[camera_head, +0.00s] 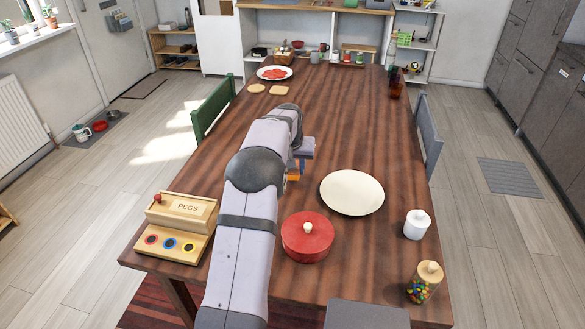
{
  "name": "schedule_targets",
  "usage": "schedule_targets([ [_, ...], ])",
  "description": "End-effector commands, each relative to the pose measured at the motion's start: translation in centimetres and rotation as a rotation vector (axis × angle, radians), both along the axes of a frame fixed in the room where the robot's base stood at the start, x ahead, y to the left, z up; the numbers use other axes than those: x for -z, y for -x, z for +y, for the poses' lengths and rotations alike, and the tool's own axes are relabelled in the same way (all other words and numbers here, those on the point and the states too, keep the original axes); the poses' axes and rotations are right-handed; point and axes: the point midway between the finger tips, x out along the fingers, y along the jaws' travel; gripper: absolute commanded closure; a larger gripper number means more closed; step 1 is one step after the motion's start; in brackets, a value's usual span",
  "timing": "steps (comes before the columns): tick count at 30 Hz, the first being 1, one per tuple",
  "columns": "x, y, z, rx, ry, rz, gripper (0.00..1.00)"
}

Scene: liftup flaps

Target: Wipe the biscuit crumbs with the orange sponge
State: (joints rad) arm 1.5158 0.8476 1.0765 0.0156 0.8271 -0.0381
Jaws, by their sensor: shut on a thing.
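My gripper (300,165) is low over the middle of the wooden table (345,120), partly hidden behind my own arm. It is shut on the orange sponge (293,178), of which only a small orange edge shows below the fingers. I cannot tell whether the sponge touches the table. No biscuit crumbs can be made out; my arm hides part of the tabletop.
A cream plate (352,192) lies right of the gripper, with a red lidded pot (307,237) nearer. A pegs box (178,225), white jar (417,224) and candy jar (424,283) stand near the front. Two biscuits (279,90) and a plate of red food (274,73) lie farther back.

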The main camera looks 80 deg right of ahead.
Motion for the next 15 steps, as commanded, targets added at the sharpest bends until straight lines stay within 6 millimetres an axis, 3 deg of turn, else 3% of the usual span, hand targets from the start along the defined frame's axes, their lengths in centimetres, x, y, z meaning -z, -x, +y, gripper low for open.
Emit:
schedule_targets([
  [3,-1.6,0.0,0.0,0.000,0.001,0.000,0.84],
  [15,-4.7,0.0,0.0,0.000,0.002,0.000,0.84],
])
